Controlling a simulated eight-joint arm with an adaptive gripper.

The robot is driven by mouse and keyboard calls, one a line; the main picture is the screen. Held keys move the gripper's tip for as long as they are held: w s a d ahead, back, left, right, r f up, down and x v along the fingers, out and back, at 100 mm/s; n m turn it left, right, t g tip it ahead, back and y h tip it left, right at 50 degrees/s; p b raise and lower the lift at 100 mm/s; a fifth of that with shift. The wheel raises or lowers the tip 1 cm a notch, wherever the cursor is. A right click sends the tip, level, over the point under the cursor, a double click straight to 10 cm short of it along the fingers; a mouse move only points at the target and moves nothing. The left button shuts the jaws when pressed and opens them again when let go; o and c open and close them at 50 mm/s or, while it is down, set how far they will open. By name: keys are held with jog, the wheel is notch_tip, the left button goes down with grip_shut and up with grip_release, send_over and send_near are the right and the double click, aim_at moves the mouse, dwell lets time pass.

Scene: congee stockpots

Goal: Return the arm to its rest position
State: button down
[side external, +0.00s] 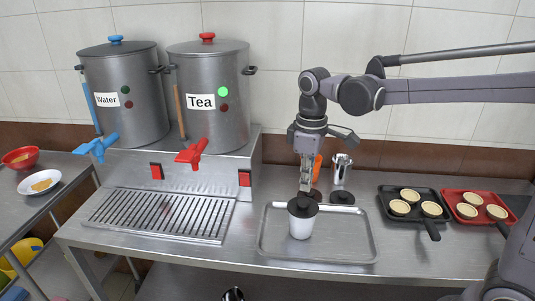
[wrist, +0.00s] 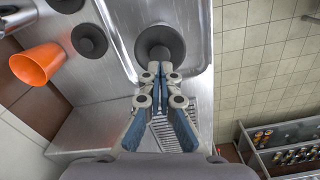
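My gripper (side external: 305,188) points down right above a white cup (side external: 301,227) with a black lid (side external: 303,206). The cup stands upright on a metal tray (side external: 345,250), toward its left side. In the wrist view my gripper's fingertips (wrist: 160,68) are close together at the near edge of the round black lid (wrist: 172,37), beside its knob. I cannot tell whether they touch or hold the knob. The cup body is hidden under the lid in that view.
Two stockpots, Water (side external: 125,100) and Tea (side external: 212,105), stand at the left behind a drip grate (side external: 160,215). Behind the tray are an orange cup (wrist: 38,65), a steel cup (side external: 341,168) and loose black lids (side external: 342,197). Black (side external: 412,207) and red (side external: 477,210) pans of tarts sit right.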

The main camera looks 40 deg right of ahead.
aim_at(304, 202)
jog(key=shift+f, duration=2)
jog(key=shift+r, duration=0.1)
jog(key=shift+r, duration=3.45)
jog(key=s+d+f+m+t, duration=0.4)
jog(key=s+f+m+t, duration=0.2)
jog(key=s, duration=0.5)
jog(key=shift+d+t, duration=0.2)
jog(key=shift+t, duration=0.3)
